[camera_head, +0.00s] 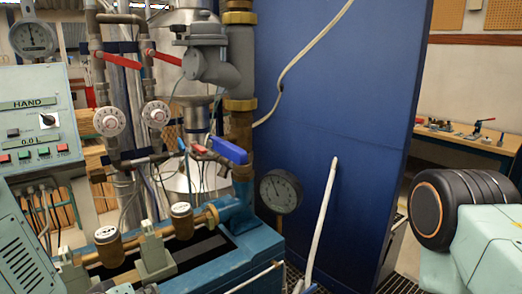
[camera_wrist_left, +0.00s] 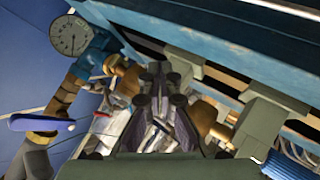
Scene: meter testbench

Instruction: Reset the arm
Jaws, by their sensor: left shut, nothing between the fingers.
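My left gripper (camera_wrist_left: 160,80) shows as dark fingers in the middle of the left wrist view, shut and empty. Behind it lie the brass pipe and grey clamps of the meter bench, and I cannot tell how far off they are. In the head view the left gripper is hardly to be made out near the bottom left edge. A black and pale green arm part of mine shows at the right of the head view. My right gripper is not in view.
The blue meter bench (camera_head: 255,250) carries a brass pipe and grey clamps (camera_head: 155,252). A round gauge (camera_head: 281,191) stands by a blue panel (camera_head: 340,110). A blue-handled valve (camera_head: 228,150) and red levers (camera_head: 118,60) sit on the pipes. A control box (camera_head: 35,115) is at left.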

